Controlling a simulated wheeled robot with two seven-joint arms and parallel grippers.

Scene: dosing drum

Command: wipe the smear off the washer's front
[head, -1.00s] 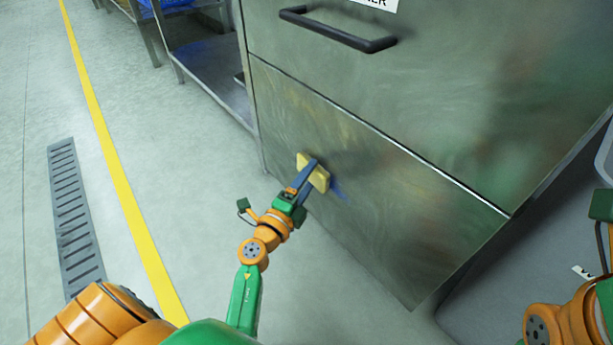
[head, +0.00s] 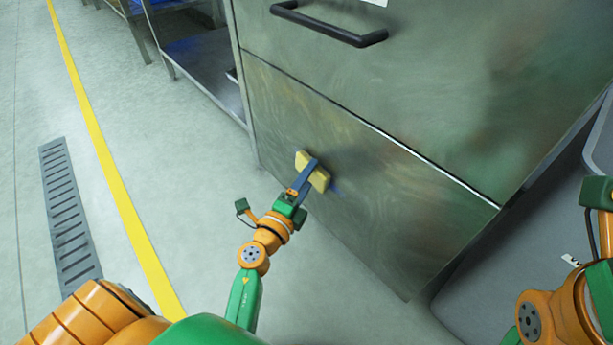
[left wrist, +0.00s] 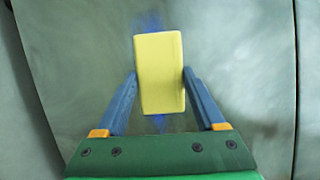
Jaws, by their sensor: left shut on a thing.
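The washer's front (head: 370,190) is a grey metal panel below a black-handled upper panel. A yellow sponge (head: 304,160) is at the lower panel, held in my left gripper (head: 310,172), which is shut on it. In the left wrist view the sponge (left wrist: 158,85) sits between the two blue fingers. The blue smear (left wrist: 148,22) shows above and below the sponge there; its middle is hidden. I cannot tell whether the sponge touches the panel. My right gripper is out of view.
A black bar handle (head: 325,28) sticks out of the upper panel. A metal shelf rack (head: 205,65) stands left of the washer. A grey bin (head: 490,285) is at the right, near my right arm. The floor with a drain grate (head: 68,215) is clear at the left.

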